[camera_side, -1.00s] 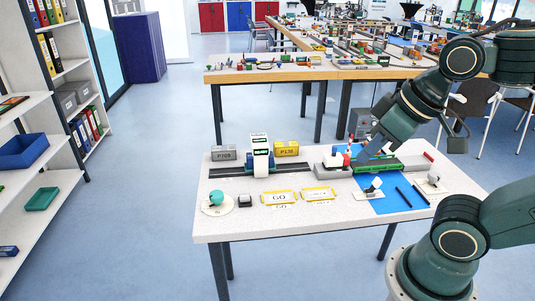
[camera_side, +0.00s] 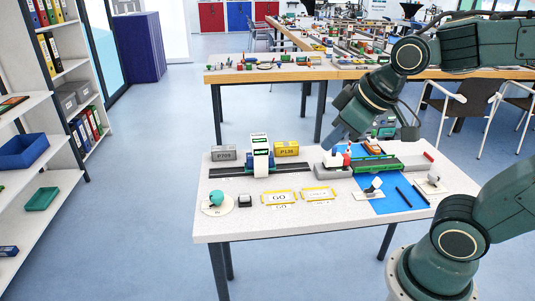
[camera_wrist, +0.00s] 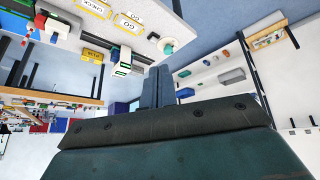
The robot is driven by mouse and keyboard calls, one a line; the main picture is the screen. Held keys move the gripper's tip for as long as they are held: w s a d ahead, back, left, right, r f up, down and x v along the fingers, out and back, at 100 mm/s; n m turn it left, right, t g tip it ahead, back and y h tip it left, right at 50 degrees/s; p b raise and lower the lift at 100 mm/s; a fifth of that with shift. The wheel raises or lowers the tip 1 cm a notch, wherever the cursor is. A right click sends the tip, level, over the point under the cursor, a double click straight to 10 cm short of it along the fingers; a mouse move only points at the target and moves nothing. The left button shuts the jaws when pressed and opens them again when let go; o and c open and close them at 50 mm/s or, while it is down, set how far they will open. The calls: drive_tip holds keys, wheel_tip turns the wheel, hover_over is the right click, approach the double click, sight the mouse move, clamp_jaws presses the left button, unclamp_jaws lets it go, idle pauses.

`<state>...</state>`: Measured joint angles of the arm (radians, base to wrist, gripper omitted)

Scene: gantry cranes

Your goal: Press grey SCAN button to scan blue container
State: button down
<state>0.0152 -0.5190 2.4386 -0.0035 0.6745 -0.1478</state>
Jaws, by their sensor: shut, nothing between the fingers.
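My gripper (camera_side: 334,138) is shut and empty. In the side view it points down and left above the back middle of the table, beside the red and white parts; its grey-blue fingers (camera_wrist: 156,88) also show in the wrist view. A small dark-and-grey square button (camera_side: 245,201) sits on the front left of the table, well away from my gripper; it also shows in the wrist view (camera_wrist: 154,36). Its label is too small to read. A white gantry crane (camera_side: 261,157) with green displays straddles a dark rail.
A teal knob (camera_side: 216,197) on a pale disc stands left of the button. Yellow-framed plates (camera_side: 279,197) lie to its right. Grey (camera_side: 223,153) and yellow (camera_side: 286,149) containers stand behind the rail. A blue mat (camera_side: 391,199) and green track (camera_side: 390,165) are at right.

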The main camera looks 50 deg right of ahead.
drive_tip(key=w+f+n, duration=0.2)
drive_tip(key=w+f, duration=0.1)
drive_tip(key=w, duration=0.7)
drive_tip(key=n+t, duration=0.3)
drive_tip(key=n, duration=0.2)
hover_over(247, 197)
wheel_tip(247, 197, down, 15)
drive_tip(key=shift+s+f, duration=0.15)
drive_tip(key=shift+f, duration=0.2)
drive_tip(key=shift+f, duration=4.2)
